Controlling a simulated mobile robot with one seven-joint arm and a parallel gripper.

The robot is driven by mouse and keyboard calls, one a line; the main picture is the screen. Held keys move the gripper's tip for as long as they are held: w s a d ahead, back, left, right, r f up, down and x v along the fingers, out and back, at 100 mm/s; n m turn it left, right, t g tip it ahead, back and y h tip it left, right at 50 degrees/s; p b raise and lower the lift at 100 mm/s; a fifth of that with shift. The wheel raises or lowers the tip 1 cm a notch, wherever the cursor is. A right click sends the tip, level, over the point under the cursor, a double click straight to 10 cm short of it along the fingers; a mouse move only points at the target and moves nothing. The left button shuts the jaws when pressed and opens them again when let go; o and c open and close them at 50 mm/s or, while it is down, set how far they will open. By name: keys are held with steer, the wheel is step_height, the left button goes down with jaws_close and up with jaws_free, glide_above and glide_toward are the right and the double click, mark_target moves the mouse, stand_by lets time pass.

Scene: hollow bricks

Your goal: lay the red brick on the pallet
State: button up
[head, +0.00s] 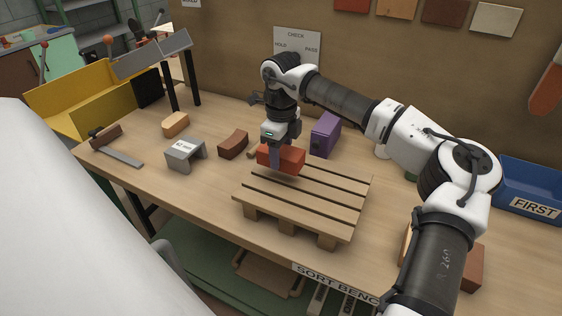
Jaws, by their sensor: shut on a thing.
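The red brick (289,160) is held in my gripper (274,160), over the back left part of the pallet. My gripper points down and is shut on the brick. The pallet (318,202) is wooden and slatted, standing on the bench, with no other brick on its slats. I cannot tell whether the brick's underside touches the slats or hangs just above them. The brick's far side is hidden.
A purple block (325,134) stands right behind the brick. A brown curved brick (233,145), a grey channel-shaped piece (185,153) and a tan brick (176,124) lie to the left. A blue bin (530,187) marked FIRST is at right. The pallet's front is clear.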

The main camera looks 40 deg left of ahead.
mark_target(281, 165)
steer(key=shift+f+p, duration=0.45)
steer(key=shift+f, duration=1.45)
steer(key=shift+f, duration=0.1)
steer(key=shift+f, duration=0.15)
steer(key=o, duration=1.3)
steer(key=shift+o, duration=0.2)
step_height(281, 165, up, 12)
steer(key=shift+r+b, duration=0.25)
steer(key=shift+b, duration=0.95)
